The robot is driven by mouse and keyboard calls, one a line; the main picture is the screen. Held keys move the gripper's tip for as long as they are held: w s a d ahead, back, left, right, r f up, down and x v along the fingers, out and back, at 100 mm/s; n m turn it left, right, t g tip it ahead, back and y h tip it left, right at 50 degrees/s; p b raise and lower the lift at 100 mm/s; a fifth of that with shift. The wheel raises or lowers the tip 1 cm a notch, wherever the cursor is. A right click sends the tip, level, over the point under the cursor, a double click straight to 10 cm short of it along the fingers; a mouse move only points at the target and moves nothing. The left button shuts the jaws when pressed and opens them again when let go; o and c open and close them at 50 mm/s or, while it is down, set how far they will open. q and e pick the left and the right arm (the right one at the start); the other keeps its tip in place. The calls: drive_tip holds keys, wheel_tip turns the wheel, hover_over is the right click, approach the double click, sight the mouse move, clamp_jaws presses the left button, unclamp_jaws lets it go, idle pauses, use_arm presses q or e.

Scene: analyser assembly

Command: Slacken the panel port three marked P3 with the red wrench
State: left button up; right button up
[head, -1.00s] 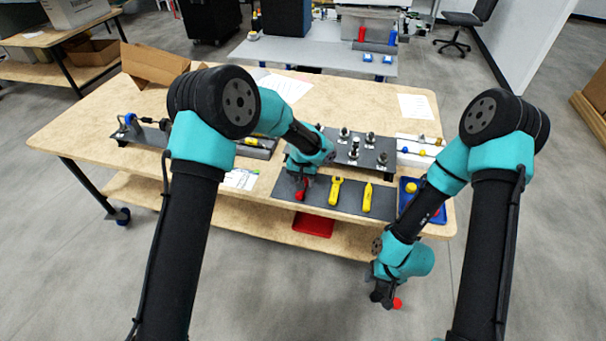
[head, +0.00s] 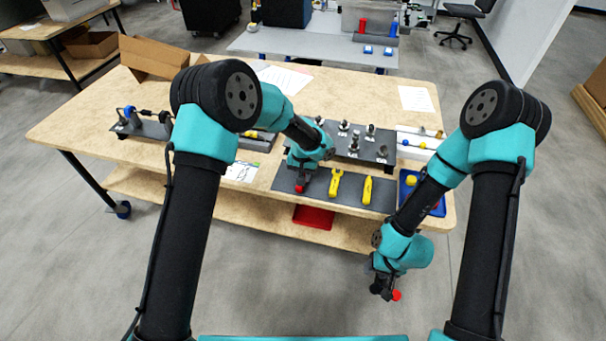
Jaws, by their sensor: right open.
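The dark panel (head: 357,147) with several metal port fittings stands on the table; the P3 mark is too small to read. Two yellow tools (head: 335,184) (head: 367,190) lie on a dark mat (head: 318,197) in front of it. My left gripper (head: 301,184) is low over the mat's left part, left of the yellow tools. Red shows at its tip; I cannot tell whether this is the red wrench or part of the gripper, nor whether the jaws are shut. My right gripper (head: 384,291) is open, in front of the table, with a red round piece beside it.
A blue tray (head: 437,211) with a yellow piece is at the table's right front. A white rack (head: 417,142) stands behind it. A red bin (head: 313,217) is on the lower shelf. A cardboard box (head: 150,58) stands at the back left.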

use_arm(q)
clamp_jaws()
drive_tip(key=shift+r, duration=0.1)
drive_tip(key=shift+s+a+r, duration=0.1)
drive_tip(key=shift+s+r, duration=0.15)
drive_tip(key=shift+r, duration=0.75)
drive_tip(key=shift+s+a+r, duration=0.1)
drive_tip(key=shift+s+r, duration=0.1)
drive_tip(key=shift+r, duration=0.75)
drive_tip(key=shift+s+r, duration=0.25)
drive_tip(key=shift+r, duration=0.75)
drive_tip(key=shift+m, duration=0.3)
